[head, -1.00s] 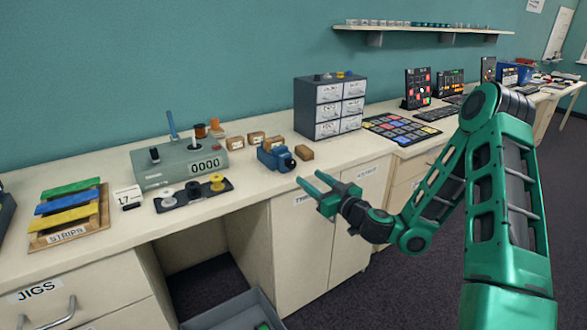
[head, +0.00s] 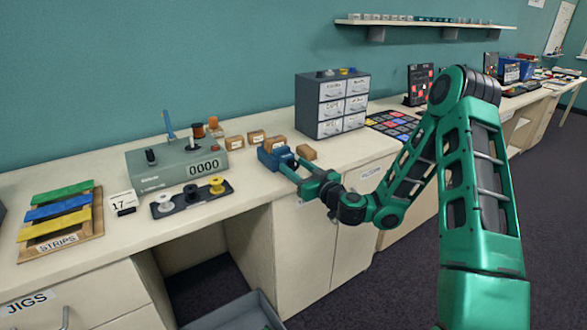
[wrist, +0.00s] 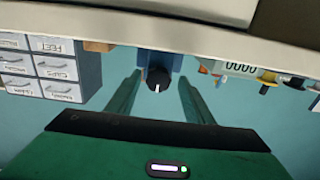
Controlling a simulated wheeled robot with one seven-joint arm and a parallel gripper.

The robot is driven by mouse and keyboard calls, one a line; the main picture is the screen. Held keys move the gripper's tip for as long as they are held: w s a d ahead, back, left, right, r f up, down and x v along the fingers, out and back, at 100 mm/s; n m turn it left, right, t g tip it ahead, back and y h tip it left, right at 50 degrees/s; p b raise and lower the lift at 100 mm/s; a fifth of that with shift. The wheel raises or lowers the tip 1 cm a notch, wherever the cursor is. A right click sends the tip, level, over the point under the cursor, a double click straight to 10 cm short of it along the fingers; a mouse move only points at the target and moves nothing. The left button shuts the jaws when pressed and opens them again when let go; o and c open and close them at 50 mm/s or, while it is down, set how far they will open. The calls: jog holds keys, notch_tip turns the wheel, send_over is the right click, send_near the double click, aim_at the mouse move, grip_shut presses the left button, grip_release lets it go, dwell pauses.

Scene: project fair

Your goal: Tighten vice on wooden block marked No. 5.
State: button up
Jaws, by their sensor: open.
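The blue vice (head: 272,159) stands at the front edge of the bench. In the wrist view, which is upside down, its dark round knob (wrist: 158,79) with a white mark faces me. My gripper (head: 290,166) is open, its fingertips at the vice's front. In the wrist view the two fingers (wrist: 158,84) lie on either side of the knob, with gaps showing. Small wooden blocks stand near the vice: one at its right (head: 306,152), others behind and left (head: 275,143) (head: 256,137) (head: 234,142). Their marks are too small to read. I cannot tell whether a block is between the jaws.
A grey drawer cabinet (head: 332,104) stands right of the vice. Left are a counter box reading 0000 (head: 175,164), a dark strip with spools (head: 190,199) and a board of coloured strips (head: 62,220). An open grey bin (head: 235,312) is below the bench.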

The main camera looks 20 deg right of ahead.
jog(key=shift+d, duration=0.1)
jog(key=shift+d, duration=0.1)
jog(key=c, duration=1)
jog(key=shift+m, duration=0.3)
jog(key=m, duration=0.6)
jog(key=shift+w+d, duration=0.1)
jog(key=shift+d, duration=0.1)
jog(key=m, duration=0.6)
jog(key=shift+d+f+m, duration=0.15)
jog(key=shift+m, duration=0.25)
jog(key=m, duration=0.7)
jog(key=shift+f, duration=0.15)
jog(key=m, duration=0.5)
jog(key=shift+m, duration=1.1)
